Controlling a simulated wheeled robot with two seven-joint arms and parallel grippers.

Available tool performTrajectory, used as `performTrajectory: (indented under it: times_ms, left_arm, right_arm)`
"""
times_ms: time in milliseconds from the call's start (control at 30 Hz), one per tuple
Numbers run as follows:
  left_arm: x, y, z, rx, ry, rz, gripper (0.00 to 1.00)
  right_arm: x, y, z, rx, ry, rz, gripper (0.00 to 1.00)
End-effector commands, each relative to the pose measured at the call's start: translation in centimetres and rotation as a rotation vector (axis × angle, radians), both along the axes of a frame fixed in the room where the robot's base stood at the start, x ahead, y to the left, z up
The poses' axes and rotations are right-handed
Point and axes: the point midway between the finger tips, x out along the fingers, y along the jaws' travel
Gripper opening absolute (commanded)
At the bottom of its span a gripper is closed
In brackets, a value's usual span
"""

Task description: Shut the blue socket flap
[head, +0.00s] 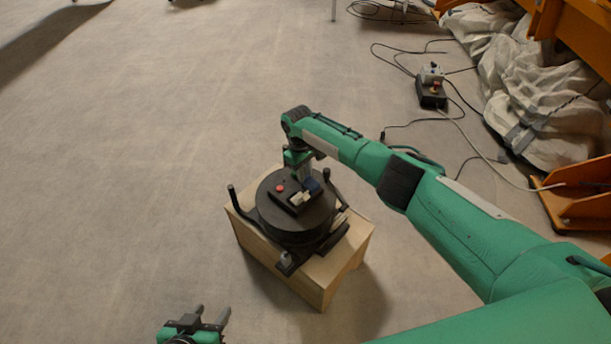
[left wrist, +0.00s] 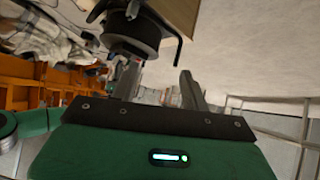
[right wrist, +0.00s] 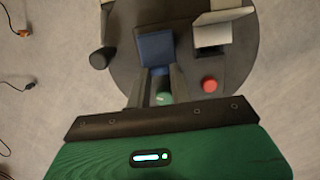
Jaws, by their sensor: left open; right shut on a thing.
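The blue socket flap (head: 313,186) is on the black round console (head: 268,214), and it shows more clearly in the right wrist view (right wrist: 157,50). My right gripper (right wrist: 159,72) is over the console, its fingertips at the flap's near edge. It appears shut on the flap; the fingers hide part of that edge, so the exact contact is hard to see. The flap's angle is hard to judge from above. My left gripper (head: 212,312) is open and empty, low in the head view and apart from the console.
The console stands on a wooden box (head: 257,246) and has black handles (head: 237,199). Beside the flap are a red button (right wrist: 210,85), a pale hinged cover (right wrist: 222,14) and a green part (right wrist: 164,98). Cables and a small control box (head: 432,92) lie at the upper right.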

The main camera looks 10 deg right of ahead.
Motion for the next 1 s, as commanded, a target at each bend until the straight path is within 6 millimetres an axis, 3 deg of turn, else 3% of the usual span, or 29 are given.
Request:
performTrajectory:
  times_ms: [400, 1000]
  left_arm:
    - [0.9, -3.6, 0.1, -0.139, -0.23, -0.021, 0.46]
    - [1.0, -4.2, 0.6, -0.17, -0.281, -0.021, 0.46]
  right_arm:
    - [0.2, 0.3, -0.6, -0.042, 0.064, 0.001, 0.0]
    - [0.2, 0.3, -0.6, -0.052, 0.078, 0.001, 0.0]
